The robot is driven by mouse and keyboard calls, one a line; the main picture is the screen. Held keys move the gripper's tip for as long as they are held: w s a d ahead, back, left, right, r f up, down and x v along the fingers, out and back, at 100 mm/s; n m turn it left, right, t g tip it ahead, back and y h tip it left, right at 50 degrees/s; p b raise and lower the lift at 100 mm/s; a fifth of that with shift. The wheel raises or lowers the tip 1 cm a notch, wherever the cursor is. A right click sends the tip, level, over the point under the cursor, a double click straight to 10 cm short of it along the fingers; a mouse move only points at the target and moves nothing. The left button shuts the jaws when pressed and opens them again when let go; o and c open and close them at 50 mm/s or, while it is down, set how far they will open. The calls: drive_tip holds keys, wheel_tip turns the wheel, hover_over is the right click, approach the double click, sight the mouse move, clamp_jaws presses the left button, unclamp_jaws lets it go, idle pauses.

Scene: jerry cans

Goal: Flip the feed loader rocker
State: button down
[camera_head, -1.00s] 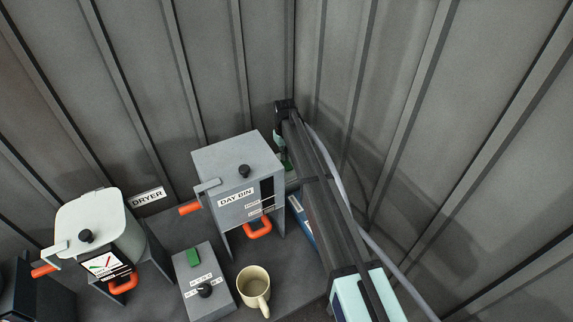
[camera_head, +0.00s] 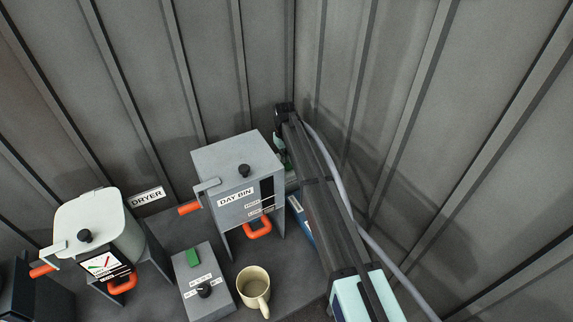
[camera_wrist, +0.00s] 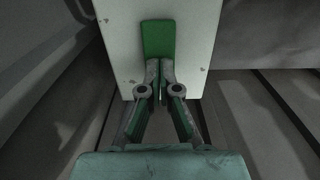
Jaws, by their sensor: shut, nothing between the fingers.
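A green rocker (camera_wrist: 158,38) is on a pale panel (camera_wrist: 190,30) with small screws in the wrist view. No label shows on this panel, so I cannot read whether it is the feed loader's. My gripper (camera_wrist: 161,66) is shut and empty, its fingertips at the rocker's lower edge; I cannot tell whether they touch it. In the head view my arm hides the panel and most of the gripper, beside the right side of the day bin.
The grey day bin (camera_head: 225,165) stands left of my arm. A grey box (camera_head: 209,272) with a knob and its own green piece (camera_head: 193,258), a cream mug (camera_head: 252,283) and the dryer (camera_head: 95,225) stand left and in front. Ribbed walls close in behind and right.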

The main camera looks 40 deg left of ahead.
drive_tip(key=shift+r+p, duration=1.25)
drive_tip(key=shift+r, duration=2.2)
